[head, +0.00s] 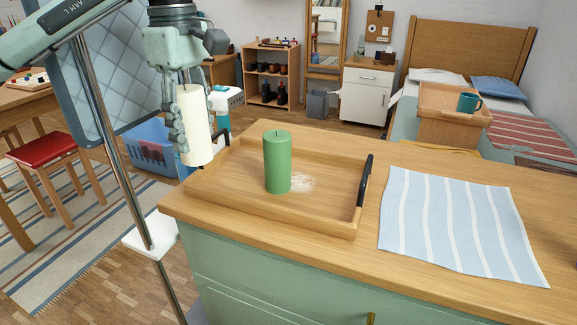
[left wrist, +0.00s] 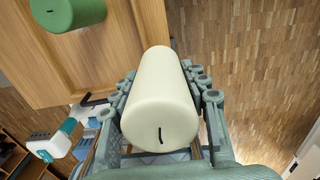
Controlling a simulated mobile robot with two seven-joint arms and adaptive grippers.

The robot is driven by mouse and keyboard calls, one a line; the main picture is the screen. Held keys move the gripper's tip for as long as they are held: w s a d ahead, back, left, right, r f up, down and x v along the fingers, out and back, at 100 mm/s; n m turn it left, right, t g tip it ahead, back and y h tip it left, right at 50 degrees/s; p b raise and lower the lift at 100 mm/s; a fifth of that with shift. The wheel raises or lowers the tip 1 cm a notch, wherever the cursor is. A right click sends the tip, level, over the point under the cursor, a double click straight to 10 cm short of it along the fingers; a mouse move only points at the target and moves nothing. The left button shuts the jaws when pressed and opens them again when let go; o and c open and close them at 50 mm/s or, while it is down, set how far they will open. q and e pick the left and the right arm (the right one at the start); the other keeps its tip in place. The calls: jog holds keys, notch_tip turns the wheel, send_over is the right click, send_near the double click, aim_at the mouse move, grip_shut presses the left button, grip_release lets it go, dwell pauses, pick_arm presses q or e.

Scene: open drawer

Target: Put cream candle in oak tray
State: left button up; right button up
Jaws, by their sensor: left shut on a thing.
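The cream candle (head: 196,125) is upright in my left gripper (head: 190,138), whose fingers are shut around its sides. In the left wrist view the cream candle (left wrist: 160,100) lies between both rows of finger links of the left gripper (left wrist: 162,85), its wick end toward the camera. The oak tray (head: 270,216) rests on the green cabinet's wooden top. A green candle (head: 277,162) stands inside the tray. My right gripper is not in view.
A pale patch (head: 301,183) marks the tray floor beside the green candle. The tray's right side has a black handle (head: 365,180). A striped blue cloth (head: 455,225) lies right of the tray. A blue basket (head: 150,146) stands on the floor behind the gripper.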

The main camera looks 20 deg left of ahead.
pick_arm(q)
jog(key=w+d+f, duration=0.1)
jog(key=w+f, duration=0.1)
jog(key=w, duration=0.1)
jog(key=w+d+f, duration=0.1)
jog(key=w+f, duration=0.1)
jog(key=w, duration=0.2)
jog(key=w+d+f, duration=0.2)
jog(key=w+f, duration=0.1)
jog(key=shift+w, duration=0.4)
notch_tip(320, 180, down, 3)
jog(key=shift+a+f, duration=0.1)
jog(key=shift+f, duration=0.3)
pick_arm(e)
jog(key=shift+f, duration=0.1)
pick_arm(q)
jog(key=shift+f, duration=0.15)
jog(key=o, duration=1.4)
jog(key=shift+c, duration=0.2)
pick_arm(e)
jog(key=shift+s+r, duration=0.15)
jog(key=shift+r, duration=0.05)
